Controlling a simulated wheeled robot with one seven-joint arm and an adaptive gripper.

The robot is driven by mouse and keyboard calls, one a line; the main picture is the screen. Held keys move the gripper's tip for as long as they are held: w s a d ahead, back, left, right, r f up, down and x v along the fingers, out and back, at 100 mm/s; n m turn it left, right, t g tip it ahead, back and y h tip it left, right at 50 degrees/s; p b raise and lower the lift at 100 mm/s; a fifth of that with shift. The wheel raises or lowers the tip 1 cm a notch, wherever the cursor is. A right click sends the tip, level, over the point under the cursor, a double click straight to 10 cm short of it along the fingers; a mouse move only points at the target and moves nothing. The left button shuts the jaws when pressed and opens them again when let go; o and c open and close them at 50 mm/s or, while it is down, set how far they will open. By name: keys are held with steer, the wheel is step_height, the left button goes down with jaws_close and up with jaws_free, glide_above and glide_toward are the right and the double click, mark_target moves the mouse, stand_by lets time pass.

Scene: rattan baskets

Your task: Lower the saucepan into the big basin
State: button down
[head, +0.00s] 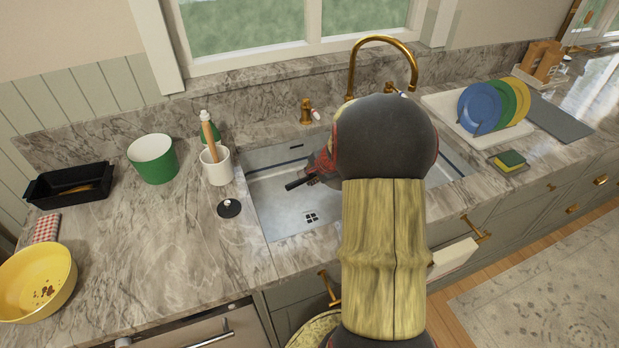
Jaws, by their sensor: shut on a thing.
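The big basin (275,206) is the grey metal sink set in the marble counter, with a square drain in its floor. My gripper (313,178) is over this basin, mostly hidden behind my own arm. It is shut on a dark handle (296,184), whose end sticks out to the left. The handle looks like the saucepan's; the pan body is hidden behind my arm. I cannot tell how high it is above the basin floor.
A gold faucet (352,62) arches behind the sink. A white crock with utensils (215,168), a green pot (153,160) and a black stopper (229,208) stand left of it. Plates in a rack (480,108) and a sponge (510,159) are at right.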

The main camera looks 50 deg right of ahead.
step_height(320, 180, down, 11)
steer(key=b, duration=1)
steer(key=shift+r, duration=0.2)
steer(key=shift+f+b, duration=0.2)
steer(key=shift+b, duration=0.1)
steer(key=c, duration=1.7)
jaws_free()
steer(key=shift+f, duration=0.1)
steer(key=v, duration=1.2)
